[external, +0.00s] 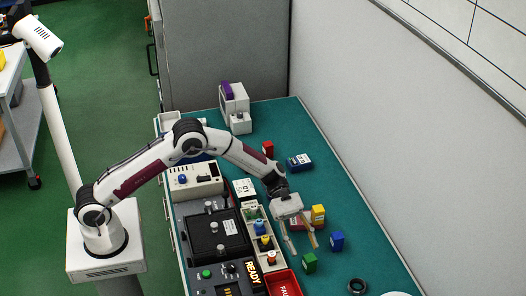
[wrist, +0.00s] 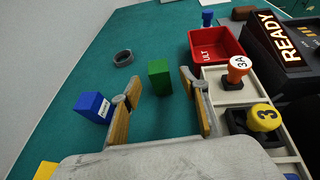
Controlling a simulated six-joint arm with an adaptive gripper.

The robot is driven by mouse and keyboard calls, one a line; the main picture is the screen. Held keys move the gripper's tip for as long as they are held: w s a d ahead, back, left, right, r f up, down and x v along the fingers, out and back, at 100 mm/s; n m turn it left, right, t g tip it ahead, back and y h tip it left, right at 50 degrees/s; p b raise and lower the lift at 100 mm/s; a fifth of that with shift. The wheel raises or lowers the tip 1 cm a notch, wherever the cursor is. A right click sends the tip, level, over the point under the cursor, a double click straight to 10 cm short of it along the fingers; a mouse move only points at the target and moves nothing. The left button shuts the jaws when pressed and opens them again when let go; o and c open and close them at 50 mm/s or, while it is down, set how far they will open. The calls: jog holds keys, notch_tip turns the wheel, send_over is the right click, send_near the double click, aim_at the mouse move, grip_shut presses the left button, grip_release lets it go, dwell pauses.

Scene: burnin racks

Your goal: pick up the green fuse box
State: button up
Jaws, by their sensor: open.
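The green fuse box (external: 309,263) is a small upright block on the teal bench top. In the wrist view the green fuse box (wrist: 159,77) stands beyond the fingertips and, in the picture, between them. My gripper (external: 303,252) is open and empty, pointing down above the bench; its two wooden-looking fingers also show in the wrist view (wrist: 160,87). The fingers appear apart from the box, which lies just ahead of them. Their exact height above the bench is hard to tell.
A blue box (wrist: 93,107) stands left of the fingers in the wrist view. A tray with numbered knobs (wrist: 230,92) is close to the right finger. A red bin (wrist: 216,47) and dark ring (wrist: 122,58) lie beyond. A yellow box (external: 318,213) is near my wrist.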

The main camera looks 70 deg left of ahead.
aim_at(308, 255)
jog(key=shift+w+d+f, duration=0.1)
jog(key=shift+d+f, duration=0.15)
jog(key=shift+d, duration=0.3)
jog(key=shift+d, duration=0.1)
jog(key=shift+x, duration=2.55)
jog(key=shift+f, duration=0.15)
jog(key=c, duration=1.2)
